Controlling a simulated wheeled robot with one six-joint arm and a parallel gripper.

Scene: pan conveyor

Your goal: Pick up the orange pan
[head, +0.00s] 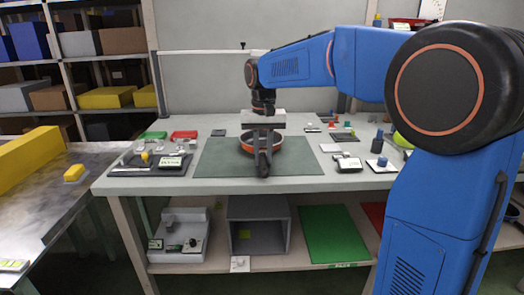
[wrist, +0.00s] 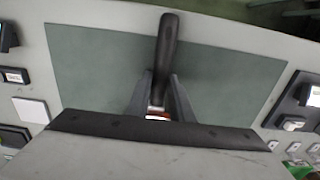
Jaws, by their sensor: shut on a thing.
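The orange pan (head: 280,150) is on or just above the dark green mat (head: 215,160) in the head view; I cannot tell whether it touches the mat. Its black handle (head: 264,164) points toward the table's front edge. My gripper (head: 264,146) is above the handle's inner end and is shut on it. In the wrist view the black handle (wrist: 166,50) runs up between the two fingers of my gripper (wrist: 160,100).
Small items and dark trays (head: 150,165) stand left of the mat, with a red and a green tray behind. More small blocks and a blue cylinder (head: 382,161) stand to the right. A yellow beam (head: 28,157) lies on the left table. The mat around the pan is clear.

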